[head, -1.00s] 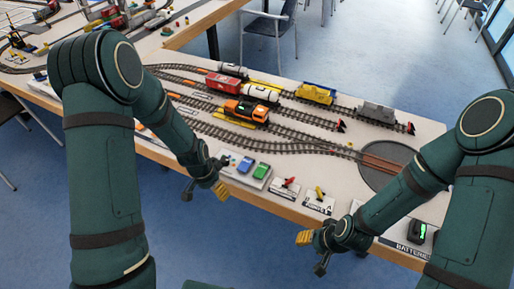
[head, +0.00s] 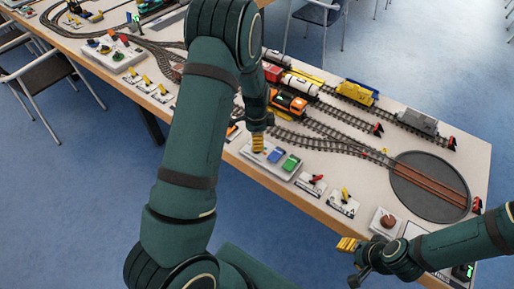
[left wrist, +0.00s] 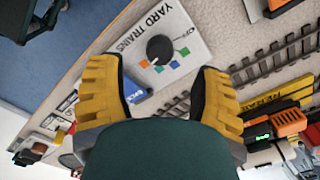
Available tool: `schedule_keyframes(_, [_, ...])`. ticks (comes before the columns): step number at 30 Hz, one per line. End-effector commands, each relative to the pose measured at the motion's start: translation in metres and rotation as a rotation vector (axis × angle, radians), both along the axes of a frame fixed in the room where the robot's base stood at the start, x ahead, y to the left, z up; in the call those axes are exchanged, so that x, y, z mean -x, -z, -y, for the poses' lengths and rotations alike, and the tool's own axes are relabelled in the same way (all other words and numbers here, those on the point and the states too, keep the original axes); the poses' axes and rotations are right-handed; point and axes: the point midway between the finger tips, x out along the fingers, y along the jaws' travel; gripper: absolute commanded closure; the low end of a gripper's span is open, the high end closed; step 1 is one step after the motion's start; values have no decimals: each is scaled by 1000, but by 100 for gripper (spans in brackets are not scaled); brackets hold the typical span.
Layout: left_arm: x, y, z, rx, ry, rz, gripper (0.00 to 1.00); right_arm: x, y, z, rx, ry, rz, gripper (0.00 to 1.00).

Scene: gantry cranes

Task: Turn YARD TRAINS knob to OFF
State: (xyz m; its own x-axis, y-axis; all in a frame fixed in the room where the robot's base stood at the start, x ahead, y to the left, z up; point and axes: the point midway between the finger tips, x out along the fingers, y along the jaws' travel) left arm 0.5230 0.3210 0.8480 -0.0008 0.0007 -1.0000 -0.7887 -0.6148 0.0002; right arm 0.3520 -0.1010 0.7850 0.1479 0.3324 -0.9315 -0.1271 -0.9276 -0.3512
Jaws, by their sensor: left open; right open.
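The YARD TRAINS panel (left wrist: 181,22) is a pale plate in the left wrist view, with a round black knob (left wrist: 160,48), an OFF label beside the knob and coloured squares along one side. In the head view my left gripper (head: 258,142) is over the table's front edge, and I cannot make out the knob there. My right gripper (head: 350,259) is open and empty in front of the table.
A box with blue and green blocks (head: 290,163) is beside my left gripper. An orange locomotive (head: 290,102) and wagons stand on the tracks behind. Small lever plates (head: 343,204), a red-knobbed plate (head: 386,221) and a turntable (head: 430,187) lie to the right.

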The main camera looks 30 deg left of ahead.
Motion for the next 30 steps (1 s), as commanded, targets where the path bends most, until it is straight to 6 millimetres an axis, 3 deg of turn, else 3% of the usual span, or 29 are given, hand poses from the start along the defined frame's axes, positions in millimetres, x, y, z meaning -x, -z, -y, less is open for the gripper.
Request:
schedule_keyframes(3, [1, 23, 0, 0, -2, -2, 35, 1, 4, 0, 0, -2, -2, 53])
schedule_keyframes(9, [0, 45, 0, 1, -1, -1, 35, 2, 7, 0, -1, -4, -5, 53])
schedule_keyframes(22, [0, 51, 0, 0, -1, 1, 37, 3, 8, 0, -2, -4, -6, 53])
schedule_keyframes(27, [0, 51, 0, 1, -1, 1, 96, 3, 8, 0, -2, -4, -6, 53])
schedule_keyframes(30, [0, 51, 0, 1, -1, 1, 100, 3, 8, 0, -2, -4, -6, 53])
